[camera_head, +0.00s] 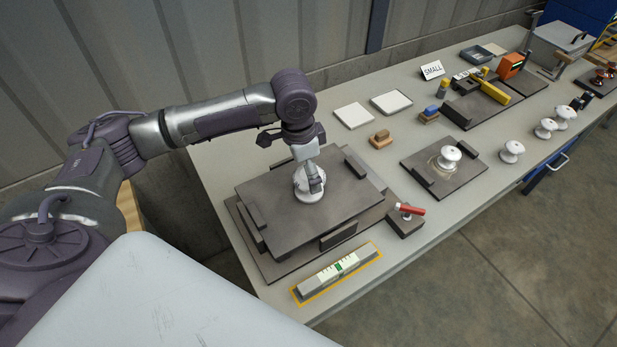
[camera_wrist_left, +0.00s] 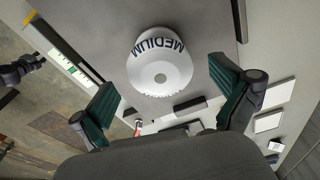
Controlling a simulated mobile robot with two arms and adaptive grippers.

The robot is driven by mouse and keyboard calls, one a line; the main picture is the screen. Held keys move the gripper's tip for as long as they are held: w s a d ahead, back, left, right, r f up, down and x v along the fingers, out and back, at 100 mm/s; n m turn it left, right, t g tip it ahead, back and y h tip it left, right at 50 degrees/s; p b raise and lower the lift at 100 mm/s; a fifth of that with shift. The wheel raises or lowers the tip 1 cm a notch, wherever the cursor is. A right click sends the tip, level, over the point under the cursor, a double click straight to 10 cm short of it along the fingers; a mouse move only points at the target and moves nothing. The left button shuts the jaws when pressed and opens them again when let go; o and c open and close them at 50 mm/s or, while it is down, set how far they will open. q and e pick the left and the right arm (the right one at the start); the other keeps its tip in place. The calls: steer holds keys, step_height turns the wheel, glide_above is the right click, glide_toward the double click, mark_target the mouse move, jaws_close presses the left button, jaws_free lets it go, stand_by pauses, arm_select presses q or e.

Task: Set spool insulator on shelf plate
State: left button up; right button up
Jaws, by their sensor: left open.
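The white spool insulator (camera_head: 309,190) stands upright on the raised dark shelf plate (camera_head: 275,215). In the left wrist view the same insulator (camera_wrist_left: 160,65) shows its round face with the word MEDIUM and a central hole. My left gripper (camera_head: 313,178) is over the insulator in the head view and partly covers it. In the left wrist view its two green-padded fingers (camera_wrist_left: 165,95) are spread wide, with the insulator beyond the gap between them and no finger touching it. A dark jointed part (camera_wrist_left: 20,70) at the left edge of that view may be my right gripper; its jaws are unclear.
Small blocks surround the shelf plate. A level gauge (camera_head: 338,273) lies in front, and a red-handled block (camera_head: 406,220) stands to the right. Another spool (camera_head: 449,158) sits on a dark plate; more spools stand farther right. Pale trays (camera_head: 391,102) lie behind.

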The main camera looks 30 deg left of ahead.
mark_target(303, 176)
arm_select(q)
step_height(303, 176, up, 9)
steer(key=b, duration=0.1)
steer(key=shift+s+a, duration=0.35)
steer(key=shift+s, duration=0.05)
